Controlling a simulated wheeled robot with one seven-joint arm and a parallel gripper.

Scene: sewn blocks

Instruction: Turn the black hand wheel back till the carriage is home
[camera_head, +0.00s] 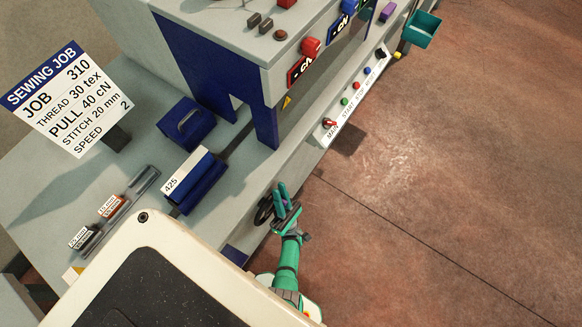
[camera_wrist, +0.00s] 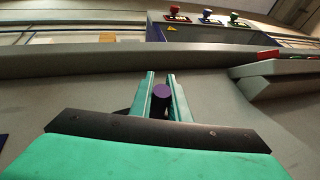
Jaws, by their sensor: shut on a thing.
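The black hand wheel (camera_head: 263,209) is on the front side of the grey machine bed, partly hidden by my gripper. My gripper (camera_head: 283,190) is beside it at the bed's front edge. In the wrist view, my gripper's two green fingers (camera_wrist: 161,84) are shut on a dark peg with a purple round end (camera_wrist: 161,91), which appears to be the wheel's handle. A blue block with a white label reading 425 (camera_head: 199,184) lies on the bed; it may be the carriage. A second blue block with a handle (camera_head: 187,124) stands behind it.
A blue-legged machine head (camera_head: 264,95) stands over the bed. A strip of coloured buttons (camera_head: 356,93) runs along the front right. The floor at right is clear.

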